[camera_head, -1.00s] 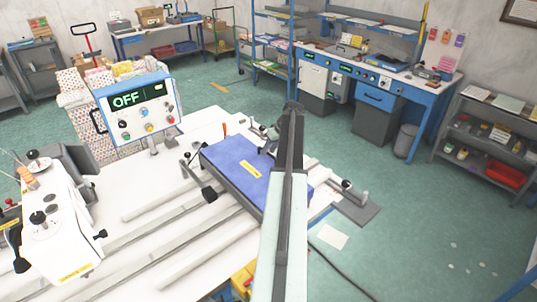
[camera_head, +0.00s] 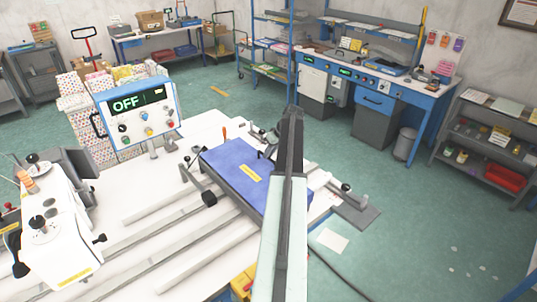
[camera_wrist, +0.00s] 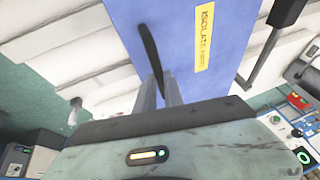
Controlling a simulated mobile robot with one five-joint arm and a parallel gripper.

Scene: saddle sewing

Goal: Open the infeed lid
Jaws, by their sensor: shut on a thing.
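The infeed lid (camera_head: 232,168) is a blue panel with a yellow label, lying nearly flat over the white machine bed. My arm hides its right part in the head view. The lid (camera_wrist: 120,45) fills the upper middle of the wrist view, its label reading "ISOLATE FIRST". A curved black handle (camera_wrist: 149,45) stands out from it. My gripper (camera_wrist: 160,82) has its two grey fingers at the near end of this handle and is shut on it. I cannot tell whether the lid is lifted. The fingers are hidden in the head view.
A control box (camera_head: 138,113) showing "OFF" stands behind the bed at left. A black-knobbed lever (camera_head: 208,198) stands near the lid's left edge. The white sewing head (camera_head: 60,240) is at the far left. Open green floor (camera_head: 430,240) lies to the right.

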